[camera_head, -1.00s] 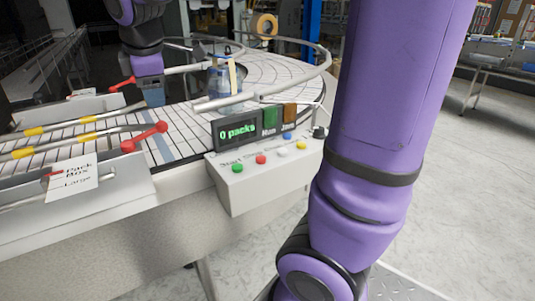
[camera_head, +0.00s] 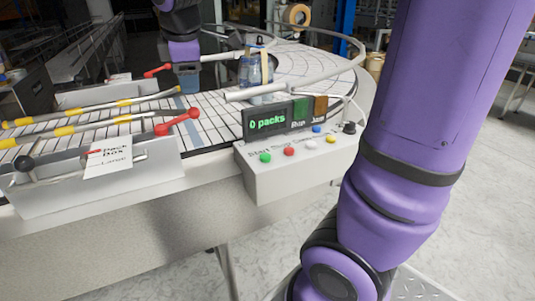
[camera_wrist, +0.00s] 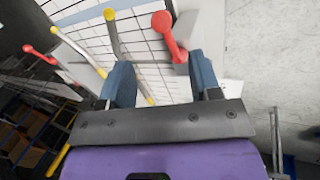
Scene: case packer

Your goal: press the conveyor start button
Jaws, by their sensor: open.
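The control box (camera_head: 300,175) stands at the conveyor's front right corner. Its green button (camera_head: 265,157) sits at the left end under a label that reads "Start". The box is not clear in the wrist view. My gripper (camera_head: 186,80) is over the conveyor, to the left of and behind the box, well apart from the button. In the wrist view, my gripper (camera_wrist: 160,68) is open, with two blue-grey fingers spread and nothing between them. A red-knobbed lever (camera_wrist: 170,35) lies beyond the fingertips.
Red (camera_head: 289,151), white (camera_head: 311,144), yellow (camera_head: 330,138) and blue (camera_head: 316,128) buttons and a black knob (camera_head: 349,127) share the box. A display (camera_head: 269,121) reading "0 packs" stands behind them. Rails (camera_head: 80,127) and bottles (camera_head: 256,72) are near my gripper.

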